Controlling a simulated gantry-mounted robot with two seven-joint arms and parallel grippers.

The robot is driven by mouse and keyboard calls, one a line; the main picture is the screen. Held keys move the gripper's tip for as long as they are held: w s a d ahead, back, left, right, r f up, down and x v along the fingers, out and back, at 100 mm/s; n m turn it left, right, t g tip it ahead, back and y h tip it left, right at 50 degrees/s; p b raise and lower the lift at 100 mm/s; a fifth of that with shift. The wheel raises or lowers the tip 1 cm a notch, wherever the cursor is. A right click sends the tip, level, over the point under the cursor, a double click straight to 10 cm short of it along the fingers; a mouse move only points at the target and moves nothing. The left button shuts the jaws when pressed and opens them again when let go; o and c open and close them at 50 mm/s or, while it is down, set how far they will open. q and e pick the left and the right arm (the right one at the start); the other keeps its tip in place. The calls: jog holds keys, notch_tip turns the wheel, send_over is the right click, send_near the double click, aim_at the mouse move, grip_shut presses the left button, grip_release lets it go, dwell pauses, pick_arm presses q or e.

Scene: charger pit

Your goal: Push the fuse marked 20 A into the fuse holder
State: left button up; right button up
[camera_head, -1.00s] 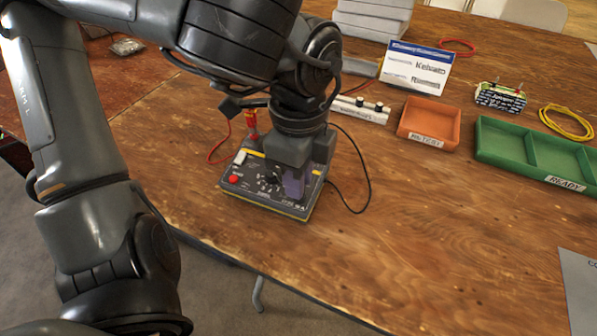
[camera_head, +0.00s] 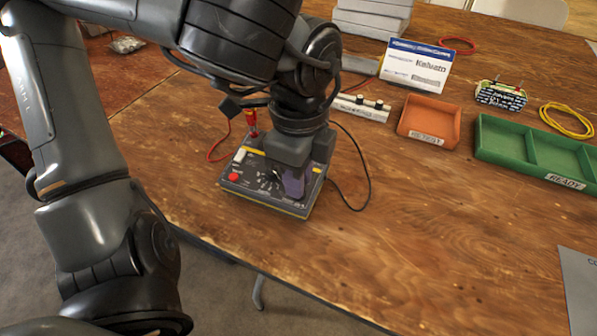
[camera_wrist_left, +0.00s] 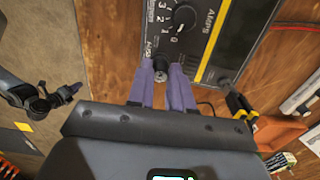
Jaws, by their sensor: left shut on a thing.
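A dark tester box (camera_head: 262,197) with a dial, a red button and a white switch lies on the wooden table. My left gripper (camera_head: 292,188) points down over its near right part. In the left wrist view its purple fingers (camera_wrist_left: 161,72) are shut on a small dark round fuse piece (camera_wrist_left: 160,64), at the panel's edge beside the dial (camera_wrist_left: 184,18). I cannot read a 20 A mark on it. The fuse holder is hidden under the fingertips, so I cannot tell how deep the piece sits.
A red plug (camera_head: 251,122) with a red lead stands at the box's back, and a black cable (camera_head: 368,180) loops on its right. An orange tray (camera_head: 429,121), a green tray (camera_head: 490,145) and a yellow cable coil (camera_head: 567,120) lie farther right.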

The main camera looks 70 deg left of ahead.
dwell(0.4)
pick_arm(q)
jog(key=o, duration=0.9)
jog(key=shift+o, duration=0.3)
jog(key=shift+o, duration=0.5)
